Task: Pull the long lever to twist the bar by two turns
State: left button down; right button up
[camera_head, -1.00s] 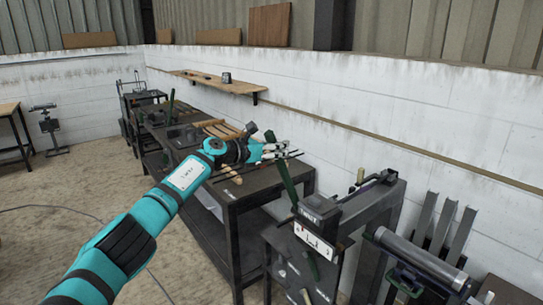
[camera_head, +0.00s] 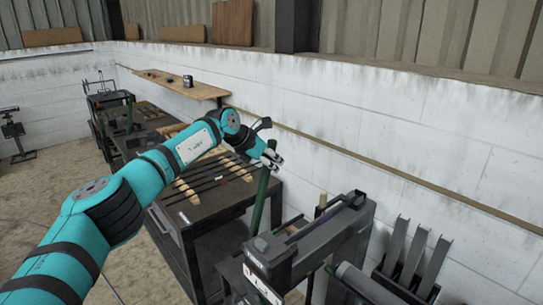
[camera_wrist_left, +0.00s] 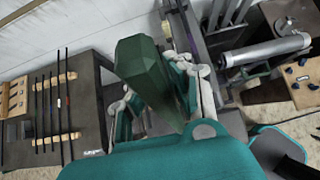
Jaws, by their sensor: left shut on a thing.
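The long dark green lever (camera_head: 262,198) stands nearly upright on the grey bench machine (camera_head: 305,247), its top leaning slightly right. My left gripper (camera_head: 271,158) is shut on the lever near its top end. In the left wrist view the lever (camera_wrist_left: 143,66) passes between the fingers (camera_wrist_left: 158,92), its thick end towards the camera. The lever's lower end shows at the machine's left side in the head view. I cannot tell a workpiece bar in the machine clearly. My right gripper is not in view.
A dark table (camera_head: 198,210) with several thin rods on wooden blocks stands left of the machine. A roller machine (camera_head: 360,283) and upright grey metal strips (camera_head: 410,262) are at the right. A white wall (camera_head: 400,150) runs behind. Open floor lies to the left.

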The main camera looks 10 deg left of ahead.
pick_arm(q)
jog(key=shift+a, duration=0.1)
dwell(0.3)
jog(key=c, duration=1.2)
grip_release()
jog(key=shift+o, duration=0.2)
jog(key=v, duration=1.2)
